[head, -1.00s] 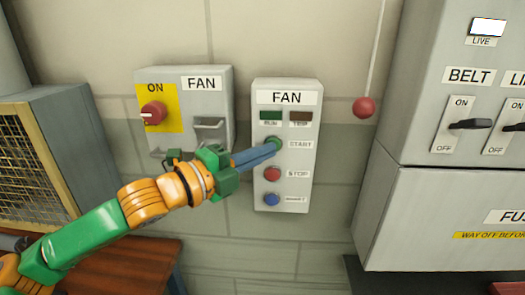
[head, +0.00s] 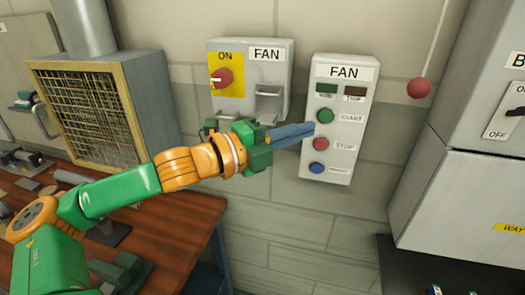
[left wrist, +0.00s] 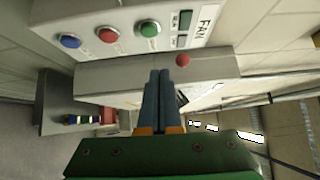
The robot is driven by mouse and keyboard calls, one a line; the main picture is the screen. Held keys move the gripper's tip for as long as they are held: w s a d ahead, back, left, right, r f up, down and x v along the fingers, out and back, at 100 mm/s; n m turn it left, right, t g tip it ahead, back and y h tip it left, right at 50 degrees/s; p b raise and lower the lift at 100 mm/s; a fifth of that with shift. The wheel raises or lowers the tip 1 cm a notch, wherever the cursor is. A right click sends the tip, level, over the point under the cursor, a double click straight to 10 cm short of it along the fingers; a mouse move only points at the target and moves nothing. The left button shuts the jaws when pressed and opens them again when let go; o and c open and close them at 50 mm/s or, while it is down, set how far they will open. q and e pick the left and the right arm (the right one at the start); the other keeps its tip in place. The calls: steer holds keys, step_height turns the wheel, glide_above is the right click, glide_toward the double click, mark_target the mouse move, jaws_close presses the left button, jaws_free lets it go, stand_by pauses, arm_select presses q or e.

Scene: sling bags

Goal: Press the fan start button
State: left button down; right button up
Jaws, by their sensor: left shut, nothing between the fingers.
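The grey FAN control box (head: 345,75) is on the wall, with a green START button (head: 325,115), a red STOP button (head: 320,144) and a blue button (head: 317,169) below. My left gripper (head: 311,129) is shut and empty, its blue fingers pointing right. In the head view its tip is just left of and below the START button, near the box's left edge. In the left wrist view the box lies sideways at the top, and the START button (left wrist: 149,29) is apart from the fingers (left wrist: 160,85). My right gripper is not in view.
A FAN isolator box (head: 275,75) with a red knob (head: 221,77) hangs to the left. A wooden bench (head: 175,215) and a mesh-fronted unit (head: 85,110) stand at left.

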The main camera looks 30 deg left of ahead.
arm_select(q)
steer(key=s+a+b, duration=0.2)
steer(key=s, duration=0.1)
steer(key=s+a+b, duration=0.1)
steer(key=a+b, duration=0.1)
steer(key=shift+s+f, duration=0.15)
steer(key=shift+f, duration=0.25)
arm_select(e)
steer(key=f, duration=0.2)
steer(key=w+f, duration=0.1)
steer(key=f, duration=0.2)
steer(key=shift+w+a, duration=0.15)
arm_select(q)
steer(key=shift+s, duration=0.15)
